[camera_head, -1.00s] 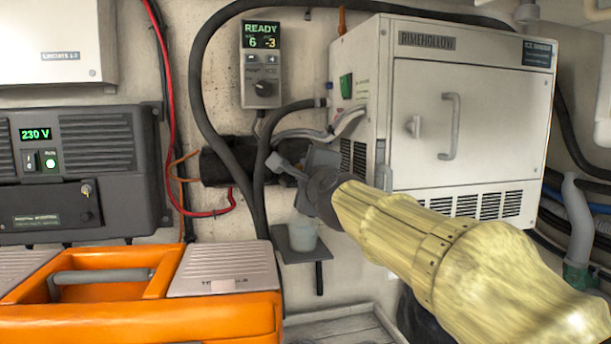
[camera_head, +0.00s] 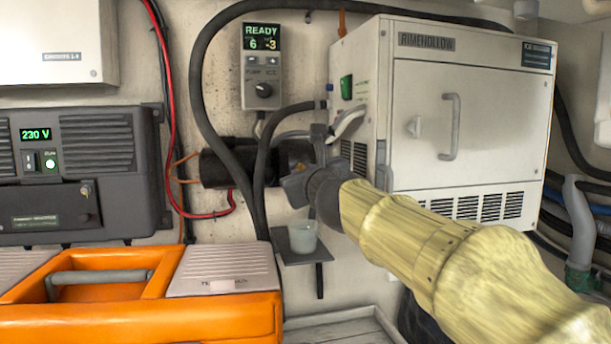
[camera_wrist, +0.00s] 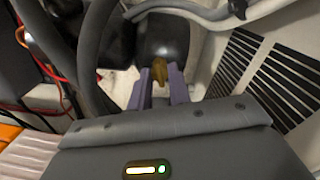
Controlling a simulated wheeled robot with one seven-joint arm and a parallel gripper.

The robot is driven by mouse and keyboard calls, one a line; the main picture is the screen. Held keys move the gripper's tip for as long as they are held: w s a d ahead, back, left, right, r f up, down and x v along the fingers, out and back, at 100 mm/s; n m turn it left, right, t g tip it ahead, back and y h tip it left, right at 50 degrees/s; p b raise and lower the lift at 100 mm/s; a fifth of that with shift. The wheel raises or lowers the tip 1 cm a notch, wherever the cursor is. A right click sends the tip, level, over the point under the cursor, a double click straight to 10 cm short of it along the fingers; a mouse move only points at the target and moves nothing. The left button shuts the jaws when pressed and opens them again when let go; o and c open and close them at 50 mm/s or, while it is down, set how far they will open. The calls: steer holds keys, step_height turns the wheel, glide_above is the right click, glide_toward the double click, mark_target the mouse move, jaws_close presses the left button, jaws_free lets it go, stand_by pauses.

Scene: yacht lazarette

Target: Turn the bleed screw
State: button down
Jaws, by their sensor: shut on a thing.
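The bleed screw (camera_wrist: 159,72) is a small brass-coloured wing piece on the dark rounded end of the pump (camera_wrist: 163,38) in the wrist view. My gripper (camera_wrist: 160,84) has its two purple-grey fingers on either side of the screw and is shut on it. In the head view my gripper (camera_head: 300,168) is at the right end of the black cylindrical pump (camera_head: 214,168). The screw is hidden there behind my gripper.
A cup (camera_head: 303,236) stands on a small shelf (camera_head: 312,260) just below my gripper. The white Rimehollow unit (camera_head: 420,130) is close on the right. Dark hoses (camera_head: 262,165) pass on the left. An orange toolbox (camera_head: 150,310) sits at lower left.

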steer(key=shift+f+m, duration=0.2)
steer(key=shift+m, duration=1.8)
steer(key=shift+w, duration=0.1)
steer(key=c, duration=1.3)
jaws_free()
steer(key=shift+r, duration=0.1)
steer(key=shift+s, duration=0.2)
